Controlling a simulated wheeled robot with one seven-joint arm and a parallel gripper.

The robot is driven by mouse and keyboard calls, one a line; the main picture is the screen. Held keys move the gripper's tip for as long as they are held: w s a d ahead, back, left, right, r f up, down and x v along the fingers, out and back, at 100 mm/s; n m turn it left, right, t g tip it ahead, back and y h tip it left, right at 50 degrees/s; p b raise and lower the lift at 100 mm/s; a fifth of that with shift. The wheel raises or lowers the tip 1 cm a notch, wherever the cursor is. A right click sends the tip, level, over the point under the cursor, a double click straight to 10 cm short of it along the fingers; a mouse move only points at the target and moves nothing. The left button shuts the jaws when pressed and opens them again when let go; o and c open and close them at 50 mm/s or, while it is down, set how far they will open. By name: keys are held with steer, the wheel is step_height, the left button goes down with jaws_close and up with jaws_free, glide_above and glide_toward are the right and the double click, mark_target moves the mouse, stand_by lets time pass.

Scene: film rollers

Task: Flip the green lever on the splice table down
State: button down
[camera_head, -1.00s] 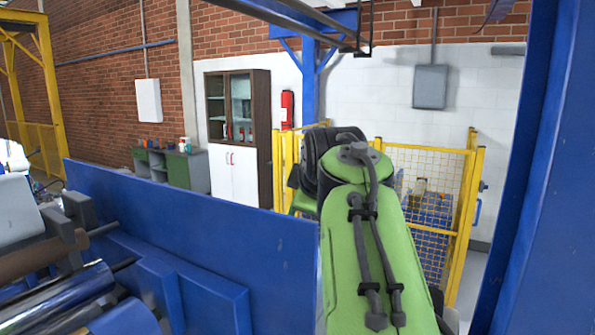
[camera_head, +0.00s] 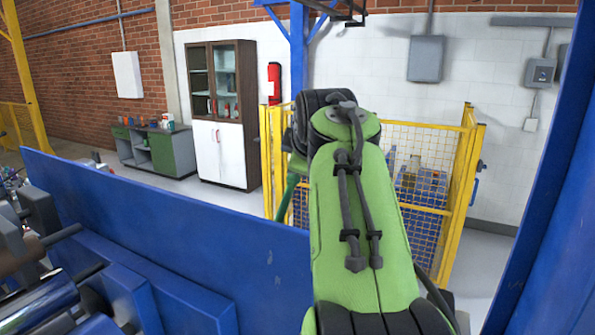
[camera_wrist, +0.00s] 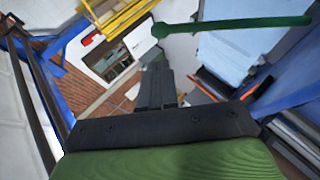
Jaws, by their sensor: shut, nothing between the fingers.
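In the wrist view a green lever (camera_wrist: 235,25) runs nearly level across the top right, with a rounded end at its left. My gripper (camera_wrist: 159,66) shows in the wrist view with its dark fingers together and nothing between them. Its tips point toward the rounded end of the lever and appear just below it in the picture. I see no contact, and the depth between them is hard to judge.
A long blue panel (camera_head: 170,215) crosses the head view, with machine rollers (camera_head: 45,300) at its lower left. A blue post (camera_head: 550,190) stands at the right. A yellow mesh fence (camera_head: 465,185) and a cabinet (camera_head: 220,115) are farther back.

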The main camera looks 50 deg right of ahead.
steer(key=p+x, duration=0.2)
steer(key=x, duration=1.2)
steer(key=shift+w+f, duration=0.1)
steer(key=shift+f, duration=0.05)
steer(key=shift+d, duration=0.1)
